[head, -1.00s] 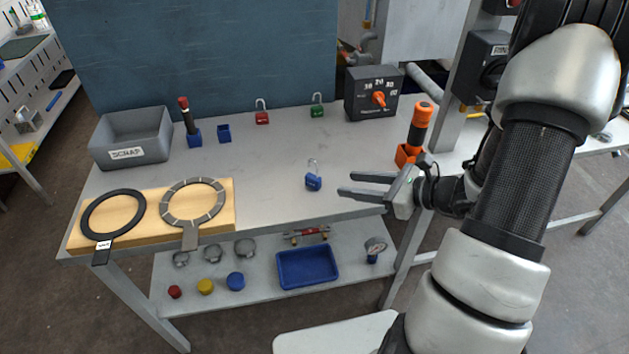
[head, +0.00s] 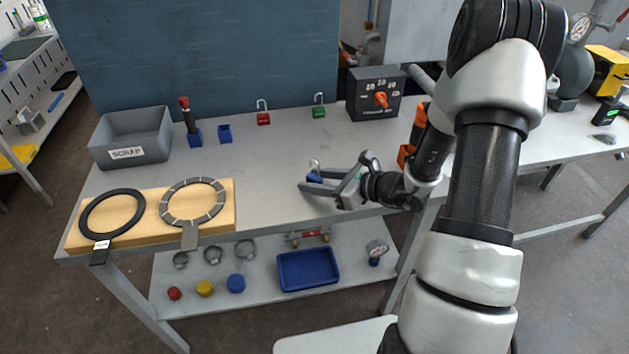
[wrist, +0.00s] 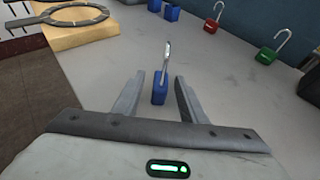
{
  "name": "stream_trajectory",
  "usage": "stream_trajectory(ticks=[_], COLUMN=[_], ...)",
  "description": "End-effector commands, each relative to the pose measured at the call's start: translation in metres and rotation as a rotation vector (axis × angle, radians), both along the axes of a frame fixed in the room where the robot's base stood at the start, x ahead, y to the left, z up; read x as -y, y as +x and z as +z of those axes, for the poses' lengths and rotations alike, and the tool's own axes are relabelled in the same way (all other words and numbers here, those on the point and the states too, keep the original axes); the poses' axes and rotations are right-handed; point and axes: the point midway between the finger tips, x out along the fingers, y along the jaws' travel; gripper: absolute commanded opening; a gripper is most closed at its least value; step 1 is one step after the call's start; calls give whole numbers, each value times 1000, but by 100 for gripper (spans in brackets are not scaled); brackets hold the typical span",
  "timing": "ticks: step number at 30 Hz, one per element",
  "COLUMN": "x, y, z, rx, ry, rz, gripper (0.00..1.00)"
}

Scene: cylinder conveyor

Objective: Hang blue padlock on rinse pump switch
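The blue padlock (head: 314,178) stands on the table near its front edge, its metal shackle upward. It also shows in the wrist view (wrist: 160,90), upright between the two fingers. My gripper (head: 312,182) is open around the padlock, with a gap visible on both sides in the wrist view (wrist: 157,97). In the head view the near finger covers part of the padlock. The rinse pump switch cannot be identified for sure; a dark box with an orange rotary knob (head: 381,100) stands at the back right of the table.
A red padlock (head: 263,118) and a green padlock (head: 319,111) stand at the back. A grey scrap bin (head: 130,150), small blue holders (head: 225,134) and a wooden board (head: 226,215) with rings lie to the left. An orange-handled tool (head: 421,115) is partly behind my arm.

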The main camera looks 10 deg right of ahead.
Motion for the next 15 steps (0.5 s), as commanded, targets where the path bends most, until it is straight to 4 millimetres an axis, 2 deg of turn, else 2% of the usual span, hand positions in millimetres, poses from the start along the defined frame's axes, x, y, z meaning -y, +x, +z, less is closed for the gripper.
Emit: stream_trajectory(ticks=[4, 11, 15], x=[0, 0, 0], y=[0, 0, 0], z=[0, 0, 1], rx=[0, 0, 1], ry=[0, 0, 1], rz=[0, 0, 0], gripper=[38, 0, 0])
